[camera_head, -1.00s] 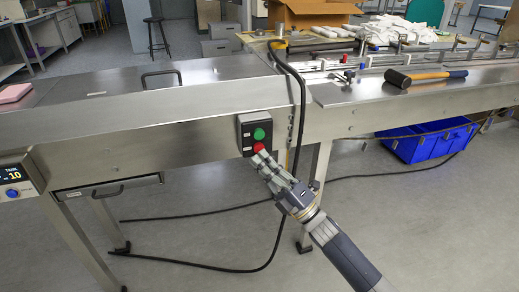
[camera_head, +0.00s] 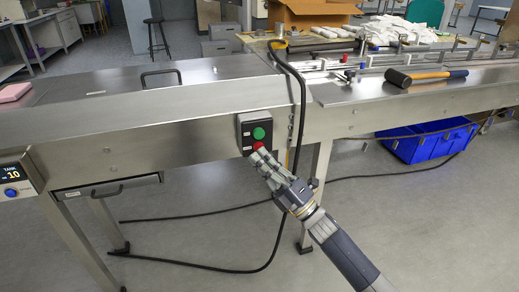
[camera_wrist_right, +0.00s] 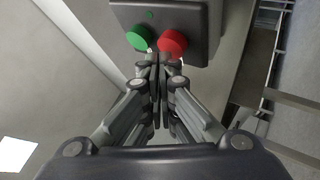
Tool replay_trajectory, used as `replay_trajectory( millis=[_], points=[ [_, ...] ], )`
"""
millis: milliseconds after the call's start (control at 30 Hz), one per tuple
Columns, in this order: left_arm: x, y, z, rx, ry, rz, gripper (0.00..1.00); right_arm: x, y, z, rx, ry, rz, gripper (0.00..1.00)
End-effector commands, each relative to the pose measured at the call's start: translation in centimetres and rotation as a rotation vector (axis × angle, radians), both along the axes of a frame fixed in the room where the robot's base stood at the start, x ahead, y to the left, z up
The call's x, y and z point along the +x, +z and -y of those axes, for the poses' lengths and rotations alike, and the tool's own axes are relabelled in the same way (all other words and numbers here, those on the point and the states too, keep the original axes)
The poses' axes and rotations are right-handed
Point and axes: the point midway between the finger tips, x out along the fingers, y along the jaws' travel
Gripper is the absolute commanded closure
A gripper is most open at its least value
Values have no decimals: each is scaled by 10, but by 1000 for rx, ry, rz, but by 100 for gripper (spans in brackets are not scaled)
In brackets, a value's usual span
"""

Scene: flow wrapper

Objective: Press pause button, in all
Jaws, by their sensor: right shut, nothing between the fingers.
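A dark control box (camera_head: 245,122) is fixed to the front of the steel machine, with a green button (camera_head: 259,133) above a red button (camera_head: 258,146). My right gripper (camera_head: 258,155) is shut and empty, its fingertips just below the red button. In the right wrist view the green button (camera_wrist_right: 139,39) and the red button (camera_wrist_right: 172,42) show side by side, with the closed fingertips (camera_wrist_right: 158,58) just in front of the red one's lower edge. I cannot tell whether they touch it. My left gripper is not in view.
A black cable (camera_head: 303,100) hangs just right of the box. A small display (camera_head: 14,178) is at the left.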

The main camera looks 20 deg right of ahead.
Motion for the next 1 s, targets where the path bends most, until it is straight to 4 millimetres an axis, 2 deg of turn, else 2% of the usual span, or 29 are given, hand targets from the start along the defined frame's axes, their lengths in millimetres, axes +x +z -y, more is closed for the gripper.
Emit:
replay_trajectory(
  millis=[1000],
  points=[
    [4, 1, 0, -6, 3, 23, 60, 2, 0, 0, 0, 0, 0, 100]
  ],
)
